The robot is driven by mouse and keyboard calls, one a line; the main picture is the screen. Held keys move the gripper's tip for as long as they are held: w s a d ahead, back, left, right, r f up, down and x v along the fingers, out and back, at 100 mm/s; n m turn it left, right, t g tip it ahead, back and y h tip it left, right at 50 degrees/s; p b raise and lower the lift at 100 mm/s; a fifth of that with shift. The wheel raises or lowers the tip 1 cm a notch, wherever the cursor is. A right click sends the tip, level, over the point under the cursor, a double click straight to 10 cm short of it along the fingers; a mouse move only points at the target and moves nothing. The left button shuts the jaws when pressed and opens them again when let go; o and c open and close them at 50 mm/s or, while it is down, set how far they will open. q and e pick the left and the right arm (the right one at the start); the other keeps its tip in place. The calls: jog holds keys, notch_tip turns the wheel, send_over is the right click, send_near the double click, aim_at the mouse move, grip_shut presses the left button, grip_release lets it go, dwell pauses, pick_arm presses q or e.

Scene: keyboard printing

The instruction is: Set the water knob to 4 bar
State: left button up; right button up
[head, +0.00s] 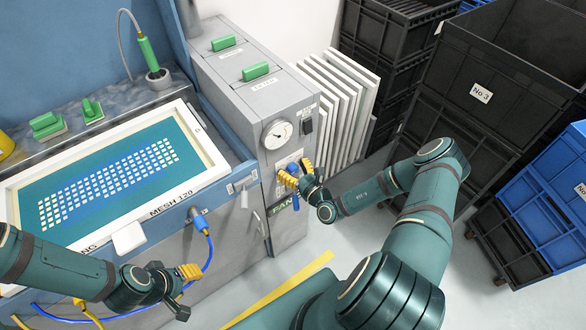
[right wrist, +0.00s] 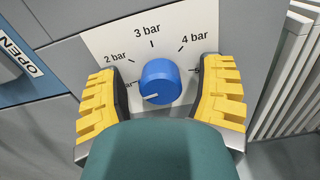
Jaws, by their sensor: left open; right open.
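The water knob is a round blue knob (right wrist: 160,82) on a white dial plate (right wrist: 108,42) in the right wrist view. Its white mark sits low on the left, below the 2 bar label and near a label partly hidden by a finger. The 4 bar label (right wrist: 193,42) is at its upper right. My right gripper (right wrist: 160,98) is open, with one yellow finger on each side of the knob and gaps between. In the head view my right gripper (head: 294,182) is at the grey cabinet's front. My left gripper (head: 180,288) is open and empty, low on the left.
A round gauge (head: 277,134) is on the grey cabinet (head: 250,112) above the knob. A framed screen (head: 112,185) lies to the left. White panels (head: 340,95) and black crates (head: 505,80) stand to the right. Blue hoses (head: 207,250) hang near my left gripper.

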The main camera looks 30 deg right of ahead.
grip_shut()
